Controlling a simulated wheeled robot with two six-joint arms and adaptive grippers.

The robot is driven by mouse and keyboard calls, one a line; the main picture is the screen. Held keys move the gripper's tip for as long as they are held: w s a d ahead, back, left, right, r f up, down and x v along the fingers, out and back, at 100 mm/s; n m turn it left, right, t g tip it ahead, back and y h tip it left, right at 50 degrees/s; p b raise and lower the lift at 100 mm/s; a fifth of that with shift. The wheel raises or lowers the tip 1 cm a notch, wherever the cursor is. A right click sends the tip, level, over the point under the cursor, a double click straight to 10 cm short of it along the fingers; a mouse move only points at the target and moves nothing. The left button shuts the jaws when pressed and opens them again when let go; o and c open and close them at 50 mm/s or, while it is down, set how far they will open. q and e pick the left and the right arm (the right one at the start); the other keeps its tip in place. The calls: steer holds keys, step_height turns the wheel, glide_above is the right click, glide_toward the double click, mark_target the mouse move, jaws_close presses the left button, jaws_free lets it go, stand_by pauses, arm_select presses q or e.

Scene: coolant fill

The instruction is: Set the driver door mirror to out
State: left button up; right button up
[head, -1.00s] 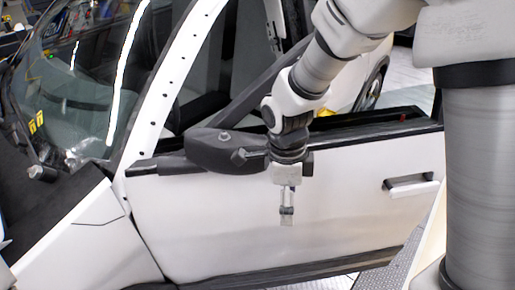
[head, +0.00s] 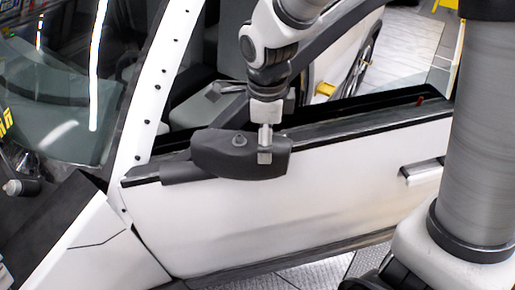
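The driver door mirror (head: 225,158) is a dark grey housing with a small round knob on top. It sits at the front top corner of the white driver door (head: 310,190). Its housing lies along the door's top edge toward the right, looking folded in. My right gripper (head: 264,157) reaches down from above, with its fingers in front of the mirror's right end in the picture. I cannot tell whether they touch it. The fingers show as one narrow column, perhaps edge-on, so their opening is unclear. My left gripper is not in view.
The windshield (head: 70,70) and white front pillar (head: 175,60) stand left of the mirror. The window opening lies behind it. The door handle (head: 424,171) is at the right.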

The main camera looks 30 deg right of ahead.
steer(key=f, duration=0.4)
steer(key=f+p, duration=0.1)
steer(key=f, duration=0.1)
steer(key=shift+s+d+f, duration=0.1)
steer(key=shift+d+f, duration=0.2)
steer(key=shift+f, duration=0.25)
steer(key=shift+a+r, duration=0.1)
steer(key=shift+c, duration=0.4)
steer(key=shift+s, duration=0.15)
steer(key=c, duration=1.6)
